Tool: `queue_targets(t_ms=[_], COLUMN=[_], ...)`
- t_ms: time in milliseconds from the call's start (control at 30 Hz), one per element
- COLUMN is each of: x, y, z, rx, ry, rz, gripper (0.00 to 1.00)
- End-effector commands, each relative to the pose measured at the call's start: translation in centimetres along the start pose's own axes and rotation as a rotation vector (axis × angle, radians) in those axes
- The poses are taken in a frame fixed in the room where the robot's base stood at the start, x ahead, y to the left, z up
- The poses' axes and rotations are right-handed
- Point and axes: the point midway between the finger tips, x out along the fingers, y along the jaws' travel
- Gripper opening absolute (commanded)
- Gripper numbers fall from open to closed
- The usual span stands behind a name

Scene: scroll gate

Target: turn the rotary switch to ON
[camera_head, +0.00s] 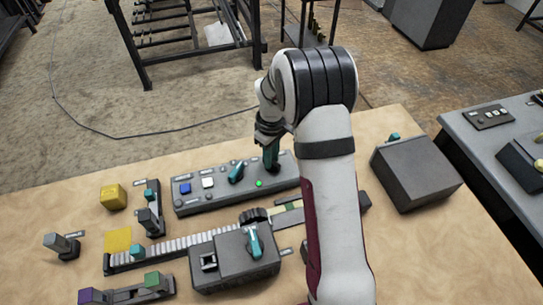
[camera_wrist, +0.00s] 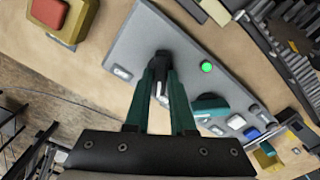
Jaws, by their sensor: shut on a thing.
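The grey control panel (camera_head: 215,199) lies near the table's far edge and fills the middle of the wrist view (camera_wrist: 130,50). My gripper (camera_head: 271,166) is over its right part, pointing down. In the wrist view its teal fingers (camera_wrist: 163,76) are shut on a small dark and pale knob, the rotary switch (camera_wrist: 163,90), mostly hidden between them. Its pointer and label cannot be read. A lit green lamp (camera_head: 259,183) is beside it, also bright in the wrist view (camera_wrist: 207,67).
A teal handle (camera_head: 236,172), white button (camera_head: 208,182) and blue button (camera_head: 185,188) are left along the panel. A ribbed conveyor (camera_head: 185,245) and dark box with a teal lever (camera_head: 235,262) stand nearer. A grey box (camera_head: 415,172) is right.

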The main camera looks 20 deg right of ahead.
Motion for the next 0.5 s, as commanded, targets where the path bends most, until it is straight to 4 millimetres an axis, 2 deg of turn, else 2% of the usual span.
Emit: queue_targets(t_ms=[200,500], x=[-0.08,-0.08], y=[0.0,0.0], z=[0.02,0.02], rx=[-0.129,-0.224], ry=[0.0,0.0], rz=[0.0,0.0], gripper=[0.0,0.0])
